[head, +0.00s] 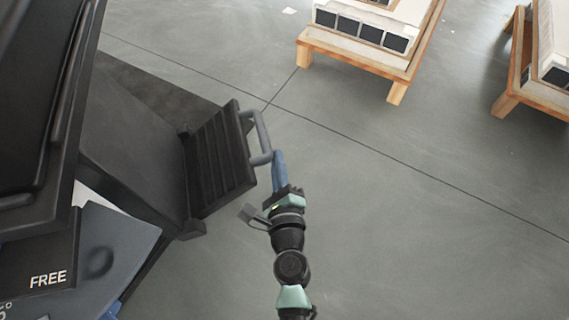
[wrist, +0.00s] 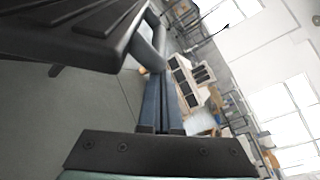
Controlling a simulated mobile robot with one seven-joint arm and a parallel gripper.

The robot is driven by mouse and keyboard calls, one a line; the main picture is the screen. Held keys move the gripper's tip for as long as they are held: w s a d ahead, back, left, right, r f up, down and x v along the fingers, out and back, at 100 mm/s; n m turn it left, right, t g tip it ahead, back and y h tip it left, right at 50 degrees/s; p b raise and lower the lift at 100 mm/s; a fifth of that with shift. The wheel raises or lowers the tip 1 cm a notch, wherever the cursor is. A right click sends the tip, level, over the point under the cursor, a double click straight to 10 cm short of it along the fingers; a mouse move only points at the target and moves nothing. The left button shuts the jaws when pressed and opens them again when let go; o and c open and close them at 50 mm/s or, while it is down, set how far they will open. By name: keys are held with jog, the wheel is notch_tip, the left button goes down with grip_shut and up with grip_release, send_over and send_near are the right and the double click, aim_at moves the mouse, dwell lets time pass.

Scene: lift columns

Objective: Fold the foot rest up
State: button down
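The foot rest (head: 222,160) is a dark ribbed plate jutting from the lower end of a black seat-like unit (head: 130,135). A grey bar handle (head: 264,138) stands off its outer edge. In the wrist view the foot rest (wrist: 95,28) fills the upper left, with the handle (wrist: 154,42) at its edge. My gripper (head: 278,154) has blue fingers, which also show in the wrist view (wrist: 160,80). The fingers lie close together with nothing visible between them. Their tips are right beside the handle; whether they touch it I cannot tell.
Wooden pallets with white boxes stand at the top middle (head: 350,55) and top right (head: 535,85). A dark panel marked FREE (head: 45,265) is at the lower left. The grey floor (head: 420,220) to the right of my arm is clear.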

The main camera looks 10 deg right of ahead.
jog(key=a+r+n+p, duration=0.1)
jog(key=r, duration=0.1)
jog(key=a+r+n+p, duration=0.1)
jog(key=a+r+p, duration=0.1)
jog(key=a+r+n+p, duration=0.1)
jog(key=a+r, duration=0.1)
jog(key=r, duration=0.1)
jog(key=shift+s+t, duration=0.3)
jog(key=shift+s, duration=0.05)
jog(key=s+a+r+n+p, duration=0.1)
jog(key=a+r+n+p, duration=0.2)
jog(key=a+n+p, duration=0.2)
jog(key=shift+s+a+r+t+h+p, duration=0.15)
jog(key=shift+a+r+t+h+p, duration=0.25)
jog(key=shift+a, duration=0.9)
jog(key=shift+d, duration=0.1)
